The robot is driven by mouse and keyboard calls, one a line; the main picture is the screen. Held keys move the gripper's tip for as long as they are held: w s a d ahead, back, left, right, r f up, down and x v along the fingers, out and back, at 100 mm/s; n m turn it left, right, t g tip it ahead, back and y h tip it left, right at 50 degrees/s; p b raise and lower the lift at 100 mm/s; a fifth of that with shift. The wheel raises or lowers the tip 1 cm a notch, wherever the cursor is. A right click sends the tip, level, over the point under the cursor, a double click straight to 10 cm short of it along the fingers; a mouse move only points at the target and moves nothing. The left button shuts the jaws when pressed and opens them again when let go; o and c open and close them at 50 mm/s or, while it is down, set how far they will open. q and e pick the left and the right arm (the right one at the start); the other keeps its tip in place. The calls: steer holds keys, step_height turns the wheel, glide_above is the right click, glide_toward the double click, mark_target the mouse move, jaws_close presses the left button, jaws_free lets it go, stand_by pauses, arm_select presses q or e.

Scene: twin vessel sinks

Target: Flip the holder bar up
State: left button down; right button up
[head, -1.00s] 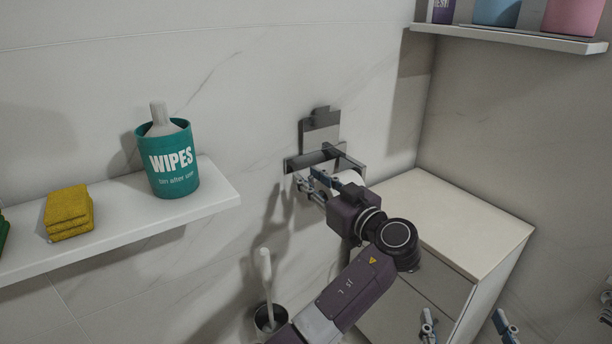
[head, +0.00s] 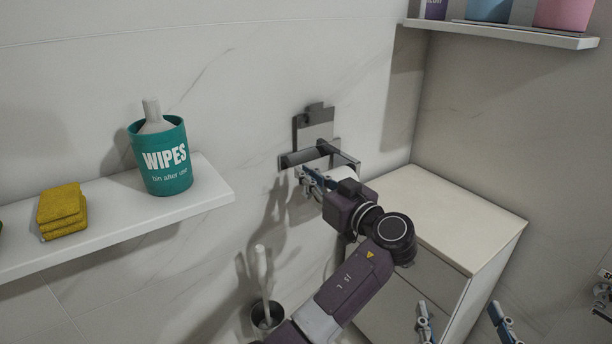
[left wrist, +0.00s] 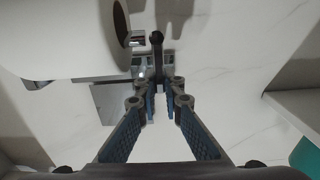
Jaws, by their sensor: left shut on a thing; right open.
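The paper holder has a grey wall plate (head: 316,132) and a dark frame (head: 296,158) standing out from the wall. A white roll (head: 343,173) is partly hidden behind my left gripper (head: 310,179); the roll (left wrist: 65,38) fills the upper left of the left wrist view. In that view my left gripper (left wrist: 165,92) is shut on a thin dark bar (left wrist: 157,48), which runs away from between the fingertips. The exact grip is partly hidden by the fingers. My right gripper (head: 463,322) is open and empty at the bottom of the head view.
A white cabinet (head: 450,210) stands right of the holder, its top clear. A toilet brush (head: 262,285) stands below. An upper-right shelf (head: 500,36) holds containers.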

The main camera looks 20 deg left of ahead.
mark_target(307, 172)
arm_select(q)
steer(key=c, duration=2)
jaws_free()
steer(key=shift+c, duration=0.2)
step_height(307, 172, up, 10)
steer(key=shift+f, duration=0.1)
